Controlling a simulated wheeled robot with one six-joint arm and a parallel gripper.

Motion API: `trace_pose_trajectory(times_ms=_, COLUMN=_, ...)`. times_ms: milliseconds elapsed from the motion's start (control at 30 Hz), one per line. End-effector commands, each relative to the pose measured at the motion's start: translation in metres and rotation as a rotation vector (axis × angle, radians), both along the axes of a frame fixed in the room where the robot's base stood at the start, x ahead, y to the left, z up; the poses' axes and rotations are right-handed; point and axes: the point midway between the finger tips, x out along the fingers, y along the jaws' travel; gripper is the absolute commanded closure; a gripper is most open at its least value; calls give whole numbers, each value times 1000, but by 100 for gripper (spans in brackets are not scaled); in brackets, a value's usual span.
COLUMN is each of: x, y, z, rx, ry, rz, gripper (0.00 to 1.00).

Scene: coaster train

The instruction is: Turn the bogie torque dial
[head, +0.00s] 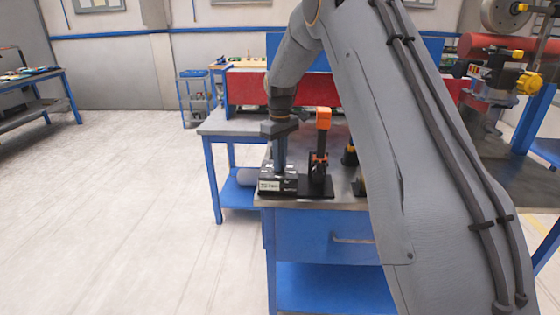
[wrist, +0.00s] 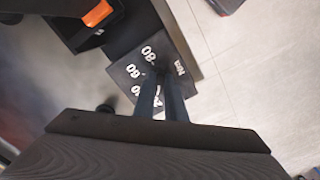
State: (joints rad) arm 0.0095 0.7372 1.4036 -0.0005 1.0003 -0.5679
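The torque dial's plate (wrist: 118,72) is dark with white numbers and "Nm" in the wrist view. In the head view its dark box with a white label (head: 271,186) sits at the bench's near left corner. My gripper (head: 280,166) points down over this box. In the wrist view my gripper's two fingers (wrist: 163,76) reach down to the middle of the plate, with a narrow gap between them. A small dark shape shows at the tips, but the fingers largely hide the dial's knob. I cannot tell whether they grip it.
A black stand with an orange top (head: 323,120) is close to the right of my gripper; its orange part (wrist: 98,12) also shows in the wrist view. A red beam (head: 248,92) lies behind. The floor (head: 120,190) left of the bench is clear.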

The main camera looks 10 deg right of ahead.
Motion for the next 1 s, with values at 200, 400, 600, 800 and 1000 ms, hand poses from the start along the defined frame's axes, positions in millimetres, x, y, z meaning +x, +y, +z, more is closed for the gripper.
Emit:
trace_pose_trajectory(times_ms=200, x=0, y=0, z=0, rx=1, ry=1, rz=-1, gripper=100)
trace_pose_trajectory(times_ms=400, x=0, y=0, z=0, rx=1, ry=1, rz=-29, gripper=100)
trace_pose_trajectory(times_ms=600, x=0, y=1, z=0, rx=1, ry=0, rz=-125, gripper=100)
trace_pose_trajectory(times_ms=800, x=0, y=2, z=1, rx=1, ry=0, rz=-288, gripper=100)
trace_pose_trajectory(times_ms=1000, x=0, y=3, z=1, rx=1, ry=0, rz=-478, gripper=100)
